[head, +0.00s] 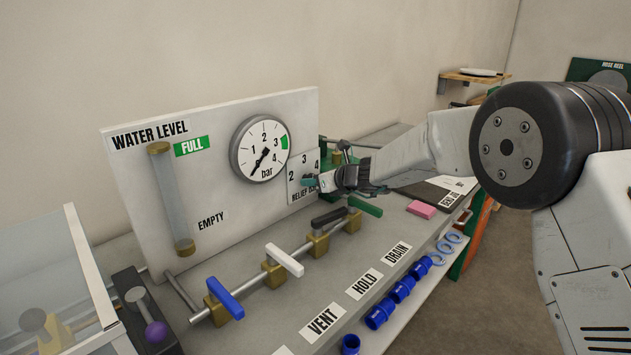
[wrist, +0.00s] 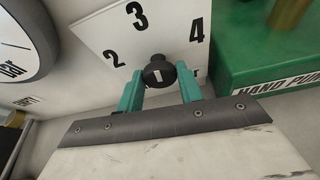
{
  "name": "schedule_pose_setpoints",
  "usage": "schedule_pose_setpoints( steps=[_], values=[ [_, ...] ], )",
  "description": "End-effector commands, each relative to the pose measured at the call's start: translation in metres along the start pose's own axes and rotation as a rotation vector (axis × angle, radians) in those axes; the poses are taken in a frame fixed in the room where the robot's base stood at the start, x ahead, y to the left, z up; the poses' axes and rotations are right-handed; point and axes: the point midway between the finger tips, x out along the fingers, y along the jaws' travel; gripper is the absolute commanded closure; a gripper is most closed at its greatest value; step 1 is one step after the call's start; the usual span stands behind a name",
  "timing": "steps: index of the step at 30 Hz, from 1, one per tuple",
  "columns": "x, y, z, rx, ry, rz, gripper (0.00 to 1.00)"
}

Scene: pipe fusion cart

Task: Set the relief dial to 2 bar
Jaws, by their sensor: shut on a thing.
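The relief dial's black knob (wrist: 158,68) sits on a white plate marked 2, 3 and 4 in the wrist view. The knob bears a short white mark, but I cannot tell which number it points to. My gripper's (wrist: 160,88) two teal fingers are shut on the knob, one on each side. In the head view the plate (head: 303,165) is at the right end of the white panel, with my gripper (head: 310,181) in front of it. The knob and part of the "RELIEF BAR" label are hidden there.
A round pressure gauge (head: 260,148) is just left of the plate, its needle pointing lower left. Valves with blue (head: 225,298), white (head: 285,259), black and green handles stand below. A green hand pump (wrist: 265,75) is close on the right in the wrist view.

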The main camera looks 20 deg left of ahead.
Motion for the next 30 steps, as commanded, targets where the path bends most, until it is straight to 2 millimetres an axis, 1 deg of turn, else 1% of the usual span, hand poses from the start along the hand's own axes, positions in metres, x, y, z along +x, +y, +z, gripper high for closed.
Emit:
schedule_pose_setpoints(
  steps=[21,30],
  values=[
    [0.001,0.0054,-0.0032,-0.615,0.002,-0.255,0.87],
    [0.0016,0.0063,-0.0042,-0.815,0.002,-0.337,0.87]
  ],
)
